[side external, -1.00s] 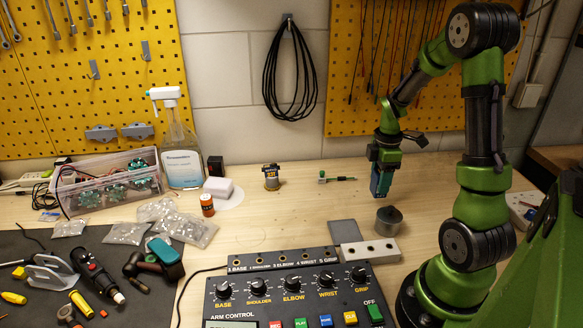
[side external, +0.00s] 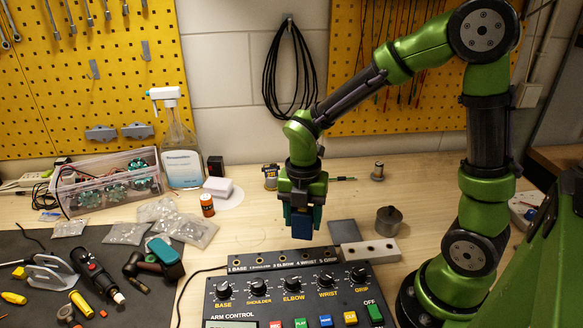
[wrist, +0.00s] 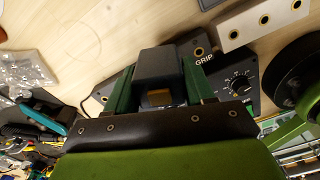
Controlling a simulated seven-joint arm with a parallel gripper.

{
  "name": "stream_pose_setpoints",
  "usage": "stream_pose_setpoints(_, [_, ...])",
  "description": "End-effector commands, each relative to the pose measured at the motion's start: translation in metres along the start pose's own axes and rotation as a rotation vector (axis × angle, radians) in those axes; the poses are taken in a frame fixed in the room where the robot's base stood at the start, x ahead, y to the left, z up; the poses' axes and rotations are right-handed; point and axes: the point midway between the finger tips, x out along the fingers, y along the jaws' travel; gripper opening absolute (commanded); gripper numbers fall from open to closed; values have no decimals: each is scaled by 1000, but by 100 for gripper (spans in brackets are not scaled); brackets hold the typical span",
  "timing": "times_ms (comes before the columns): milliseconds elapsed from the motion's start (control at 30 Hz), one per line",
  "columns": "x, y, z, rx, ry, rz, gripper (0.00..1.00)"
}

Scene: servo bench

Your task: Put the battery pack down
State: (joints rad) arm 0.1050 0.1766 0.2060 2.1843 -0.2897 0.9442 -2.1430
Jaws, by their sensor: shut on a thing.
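The battery pack is a dark blue block (side external: 302,227) held between the fingers of my gripper (side external: 302,211). In the side view it hangs below the fingers, just behind the back edge of the control box; I cannot tell exactly how far its underside is above the bench. In the wrist view the battery pack (wrist: 166,63) shows as a dark block between the two green fingers of my gripper (wrist: 162,82), and its far end covers part of the control box. My gripper is shut on it.
The control box (side external: 290,282) with knobs and buttons lies in front. A grey pad (side external: 343,232), a white block with holes (side external: 370,250) and a metal cylinder (side external: 388,220) are to the right. Bare wood (side external: 255,222) lies left of my gripper.

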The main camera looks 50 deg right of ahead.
Motion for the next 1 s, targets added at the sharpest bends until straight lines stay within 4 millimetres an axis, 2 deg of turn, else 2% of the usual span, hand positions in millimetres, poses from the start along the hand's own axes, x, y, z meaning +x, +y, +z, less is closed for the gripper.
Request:
stream_pose_setpoints(33, [3, 3, -15, -94, -2, 0, 20])
stream_pose_setpoints(100, [6, 5, -28, -206, -6, 4, 20])
stream_pose_setpoints(267, [10, 8, -31, -324, -16, 16, 20])
stream_pose_setpoints(367, [10, 20, -28, -344, -18, 20, 20])
stream_pose_setpoints(800, [19, 130, 2, -339, -18, 20, 20])
stream_pose_setpoints(1000, [20, 158, 10, -338, -19, 19, 20])
